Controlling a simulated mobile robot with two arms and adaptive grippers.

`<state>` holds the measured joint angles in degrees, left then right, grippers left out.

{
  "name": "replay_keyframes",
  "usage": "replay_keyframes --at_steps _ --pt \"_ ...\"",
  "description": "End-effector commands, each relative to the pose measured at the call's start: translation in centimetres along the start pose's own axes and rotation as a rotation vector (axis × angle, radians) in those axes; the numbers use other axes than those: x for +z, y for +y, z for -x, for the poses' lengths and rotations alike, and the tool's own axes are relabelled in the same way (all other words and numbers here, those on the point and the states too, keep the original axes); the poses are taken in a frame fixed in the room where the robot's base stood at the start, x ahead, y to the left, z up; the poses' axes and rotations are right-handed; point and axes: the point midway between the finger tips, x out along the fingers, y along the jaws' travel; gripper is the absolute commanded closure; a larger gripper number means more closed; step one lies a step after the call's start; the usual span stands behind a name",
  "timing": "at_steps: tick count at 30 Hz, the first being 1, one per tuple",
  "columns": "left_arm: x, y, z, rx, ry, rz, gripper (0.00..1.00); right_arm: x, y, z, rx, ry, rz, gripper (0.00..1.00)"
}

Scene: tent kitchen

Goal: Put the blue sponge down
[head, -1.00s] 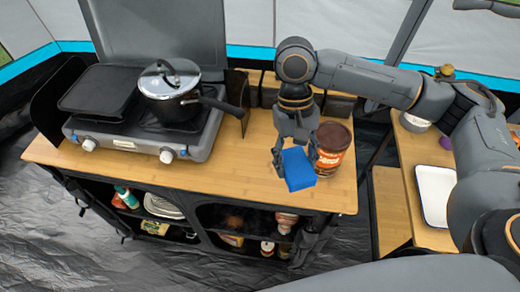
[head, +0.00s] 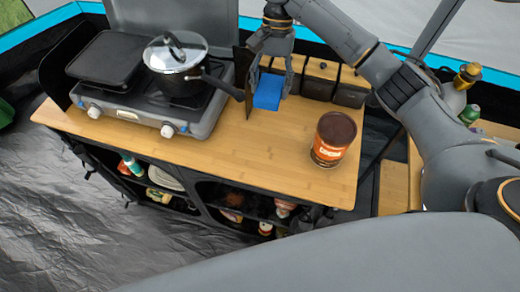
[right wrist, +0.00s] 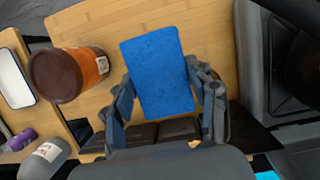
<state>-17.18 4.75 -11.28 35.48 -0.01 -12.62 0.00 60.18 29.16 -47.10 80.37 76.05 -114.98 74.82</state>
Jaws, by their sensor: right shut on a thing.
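The blue sponge (head: 268,92) is in my right gripper (head: 269,80), near the back edge of the wooden counter, just right of the stove. In the right wrist view the sponge (right wrist: 160,72) sits between the two fingers of the right gripper (right wrist: 167,98), which are shut on its sides. It appears held above the counter; the exact height is hard to tell. My left gripper is not seen.
A brown can with an orange label (head: 333,139) stands on the counter's right part. The stove (head: 150,110) carries a lidded pot (head: 177,68), its handle pointing toward the sponge. The counter (head: 255,150) is clear in front and between.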

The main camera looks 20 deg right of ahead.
Motion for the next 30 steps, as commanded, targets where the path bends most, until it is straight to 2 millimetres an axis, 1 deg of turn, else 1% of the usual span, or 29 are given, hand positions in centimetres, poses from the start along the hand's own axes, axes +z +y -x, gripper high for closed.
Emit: replay_keyframes --at_steps 2,5,6,7,9,11,12,15,20,22,24,27,30 --pt "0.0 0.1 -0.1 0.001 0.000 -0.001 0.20 -0.4 -0.2 -0.6 -0.005 -0.006 -0.023 0.59" --pt "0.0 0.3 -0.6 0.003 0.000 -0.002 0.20 -1.0 -0.2 -2.4 -0.006 -0.008 -0.032 0.59" --pt "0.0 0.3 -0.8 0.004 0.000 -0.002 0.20 -1.3 -0.2 -3.4 -0.005 -0.010 -0.032 0.59" --pt "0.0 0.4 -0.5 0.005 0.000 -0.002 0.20 -1.5 -0.1 -4.0 -0.004 -0.009 -0.033 0.59" --pt "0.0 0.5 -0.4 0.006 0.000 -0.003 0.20 -2.1 -0.1 -5.7 -0.004 -0.007 -0.032 0.59" --pt "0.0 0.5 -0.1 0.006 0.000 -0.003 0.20 -2.5 -0.1 -6.9 -0.004 -0.007 -0.033 0.59" --pt "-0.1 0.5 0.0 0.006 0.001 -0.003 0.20 -2.8 -0.1 -7.9 -0.003 -0.006 -0.032 0.59" --pt "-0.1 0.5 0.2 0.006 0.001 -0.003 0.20 -3.5 -0.1 -10.1 -0.003 -0.005 -0.031 0.59" --pt "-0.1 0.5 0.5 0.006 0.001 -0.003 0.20 -4.5 -0.1 -13.2 -0.004 -0.004 -0.031 0.59" --pt "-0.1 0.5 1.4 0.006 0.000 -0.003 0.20 -3.2 -0.2 -13.3 -0.006 -0.002 -0.024 0.59" --pt "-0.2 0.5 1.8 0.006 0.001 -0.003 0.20 -2.1 -0.2 -13.6 -0.006 -0.002 -0.024 0.59" --pt "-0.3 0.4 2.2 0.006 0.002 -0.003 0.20 -0.9 -0.2 -14.1 -0.006 -0.002 -0.027 0.59" --pt "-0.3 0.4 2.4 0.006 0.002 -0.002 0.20 -0.3 -0.3 -14.4 -0.006 -0.001 -0.028 0.59"
